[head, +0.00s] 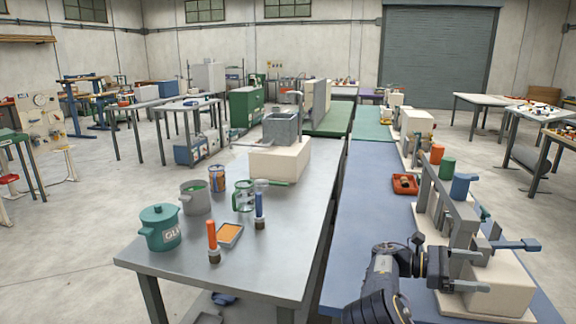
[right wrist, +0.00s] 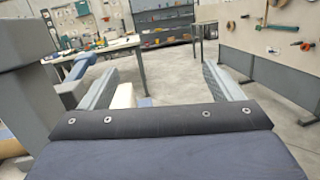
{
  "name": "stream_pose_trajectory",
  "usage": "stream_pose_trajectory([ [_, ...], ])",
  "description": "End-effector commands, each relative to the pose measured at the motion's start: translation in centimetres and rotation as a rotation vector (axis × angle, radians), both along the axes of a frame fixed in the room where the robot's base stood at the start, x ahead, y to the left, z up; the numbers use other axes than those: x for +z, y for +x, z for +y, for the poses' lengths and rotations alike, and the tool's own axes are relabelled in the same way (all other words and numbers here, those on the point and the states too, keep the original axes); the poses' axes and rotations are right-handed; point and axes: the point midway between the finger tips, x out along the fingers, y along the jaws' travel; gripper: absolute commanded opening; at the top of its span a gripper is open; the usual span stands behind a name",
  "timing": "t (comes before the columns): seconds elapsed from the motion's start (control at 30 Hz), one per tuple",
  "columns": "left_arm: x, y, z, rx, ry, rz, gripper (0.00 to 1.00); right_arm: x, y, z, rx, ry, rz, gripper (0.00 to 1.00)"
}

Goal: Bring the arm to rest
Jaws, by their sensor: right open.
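My right gripper (head: 468,270) is at the lower right of the head view, at the near end of the blue bench. It points to the right, beside the grey frame of the winder (head: 436,205). In the right wrist view both fingers stand wide apart, so the gripper (right wrist: 160,78) is open, with nothing held between them. The winder has a cream base (head: 505,290) and blue handles (head: 522,245). Its grey post (right wrist: 22,75) and a blue part show close at the left of the wrist view. Contact with the winder cannot be told. My left gripper is not in view.
The blue bench (head: 365,215) has a red tray (head: 405,184), an orange cylinder and a green cylinder. A grey table (head: 290,255) at left holds a teal glue pot (head: 160,228), cans and brushes. Concrete floor (right wrist: 185,100) lies beyond the fingers in the wrist view.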

Motion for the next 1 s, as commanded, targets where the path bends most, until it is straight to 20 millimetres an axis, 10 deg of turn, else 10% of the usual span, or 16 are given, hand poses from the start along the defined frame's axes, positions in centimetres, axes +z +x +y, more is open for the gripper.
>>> stream_pose_trajectory([
  [0.2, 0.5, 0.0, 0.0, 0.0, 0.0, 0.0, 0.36, -2.1, -7.5, -5.9, -0.146, 0.319, -0.255, 0.85],
  [0.37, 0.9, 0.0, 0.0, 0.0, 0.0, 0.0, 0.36, -5.3, -13.8, -6.0, -0.288, 0.621, -0.56, 0.85],
  [0.6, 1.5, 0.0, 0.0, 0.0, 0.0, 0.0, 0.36, -6.5, -19.7, 1.3, -0.505, 1.004, -1.023, 0.85],
  [1.0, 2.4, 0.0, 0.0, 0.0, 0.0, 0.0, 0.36, -1.3, -28.7, 17.5, -0.844, 1.402, -1.645, 0.85],
])
